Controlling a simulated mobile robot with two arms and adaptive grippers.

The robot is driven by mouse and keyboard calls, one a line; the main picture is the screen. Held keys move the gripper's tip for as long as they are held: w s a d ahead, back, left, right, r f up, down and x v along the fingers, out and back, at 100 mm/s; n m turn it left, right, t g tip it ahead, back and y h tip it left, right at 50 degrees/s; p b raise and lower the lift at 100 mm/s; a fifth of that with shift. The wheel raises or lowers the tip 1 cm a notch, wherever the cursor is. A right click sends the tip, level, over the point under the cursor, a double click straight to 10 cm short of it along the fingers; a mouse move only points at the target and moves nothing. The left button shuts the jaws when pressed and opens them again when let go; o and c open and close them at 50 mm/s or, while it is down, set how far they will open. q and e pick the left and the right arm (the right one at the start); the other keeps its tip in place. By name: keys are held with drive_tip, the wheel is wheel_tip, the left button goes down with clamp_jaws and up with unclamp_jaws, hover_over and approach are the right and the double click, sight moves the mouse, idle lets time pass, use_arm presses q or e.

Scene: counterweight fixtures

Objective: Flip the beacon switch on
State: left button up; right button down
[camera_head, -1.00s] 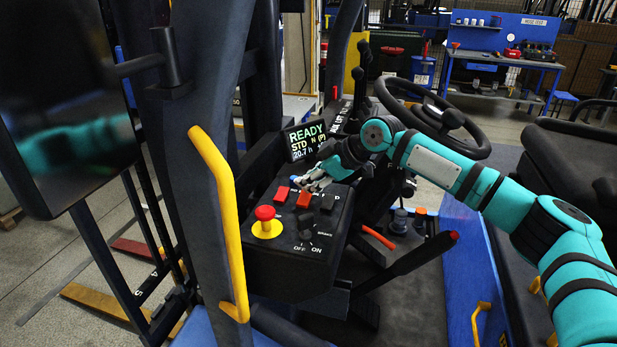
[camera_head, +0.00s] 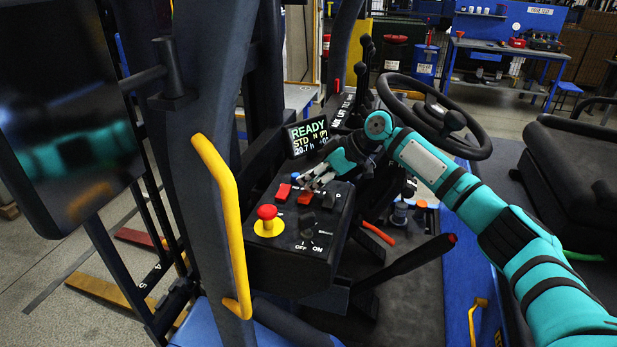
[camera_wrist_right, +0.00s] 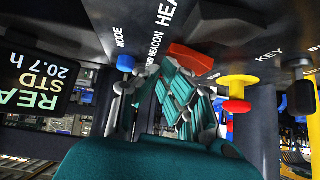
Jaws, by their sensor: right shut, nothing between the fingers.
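The black control panel (camera_head: 290,255) of the truck carries a row of rocker switches along its far side. In the right wrist view the fingertips (camera_wrist_right: 150,80) lie close to the "BEACON" label, beside a red rocker (camera_wrist_right: 190,57). I cannot tell whether they touch a switch or which way the beacon switch sits. My left gripper is out of view.
A red emergency button on a yellow base (camera_head: 267,218) and an OFF/ON key switch (camera_head: 307,235) sit nearer on the panel. A display (camera_head: 308,138) reads READY. The steering wheel (camera_head: 435,115), a dark lever (camera_head: 410,265) and a yellow handrail (camera_head: 225,215) stand around it.

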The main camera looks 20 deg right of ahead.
drive_tip(key=shift+s+d+f, duration=0.15)
drive_tip(key=shift+f, duration=0.4)
drive_tip(key=shift+s, duration=0.1)
drive_tip(key=shift+s+a+r+p, duration=0.1)
drive_tip(key=shift+s+a+p, duration=0.1)
drive_tip(key=shift+a+p, duration=0.25)
drive_tip(key=shift+s+d, duration=0.1)
drive_tip(key=shift+s, duration=0.1)
drive_tip(key=v, duration=0.7)
drive_tip(key=shift+w+d+r, duration=0.15)
drive_tip(key=shift+r, duration=0.35)
